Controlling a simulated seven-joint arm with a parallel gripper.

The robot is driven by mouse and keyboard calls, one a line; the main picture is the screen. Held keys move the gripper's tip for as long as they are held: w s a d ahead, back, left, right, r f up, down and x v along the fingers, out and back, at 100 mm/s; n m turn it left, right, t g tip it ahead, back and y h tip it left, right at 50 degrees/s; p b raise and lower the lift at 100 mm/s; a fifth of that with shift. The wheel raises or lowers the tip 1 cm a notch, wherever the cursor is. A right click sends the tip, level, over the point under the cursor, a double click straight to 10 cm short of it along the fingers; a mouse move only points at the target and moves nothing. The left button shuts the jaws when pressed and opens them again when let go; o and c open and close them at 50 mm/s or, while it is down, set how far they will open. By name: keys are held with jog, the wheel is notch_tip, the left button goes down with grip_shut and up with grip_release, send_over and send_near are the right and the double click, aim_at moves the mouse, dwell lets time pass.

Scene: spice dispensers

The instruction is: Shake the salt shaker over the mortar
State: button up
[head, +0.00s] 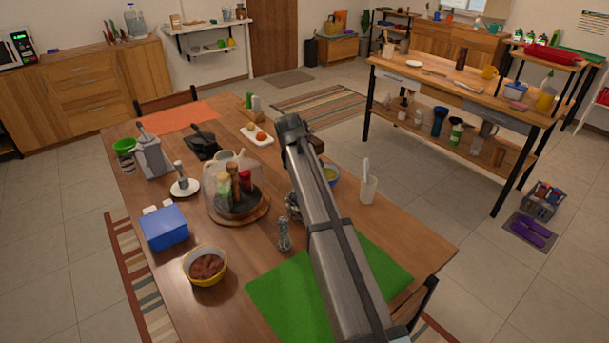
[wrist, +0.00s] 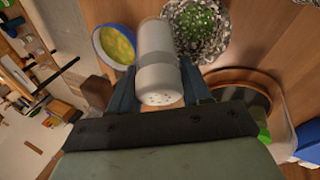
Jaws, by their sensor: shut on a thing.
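In the wrist view my gripper (wrist: 158,82) is shut on the white salt shaker (wrist: 156,50), with a dark finger on each side of it. The shaker's end with small holes faces the camera. The speckled grey mortar (wrist: 222,44), with green bits in it, is beyond the shaker, to its upper right. The shaker's far end overlaps the mortar's left edge in the picture; I cannot tell the height between them. In the head view part of the mortar (head: 292,208) shows beside my arm; my arm hides the gripper and the shaker.
A blue bowl with yellow contents (wrist: 116,45) is left of the shaker in the wrist view. In the head view, a round wooden tray (head: 258,216) with bottles under a clear cover stands left of the mortar. A metal grey piece (head: 284,236) and a green mat (head: 270,292) are nearer.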

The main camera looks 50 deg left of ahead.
jog(key=r+g+y, duration=0.2)
jog(key=g, duration=0.1)
jog(key=r+m+g, duration=0.1)
jog(key=r+g, duration=0.1)
jog(key=shift+s+a+y, duration=0.25)
jog(key=shift+s+y, duration=0.15)
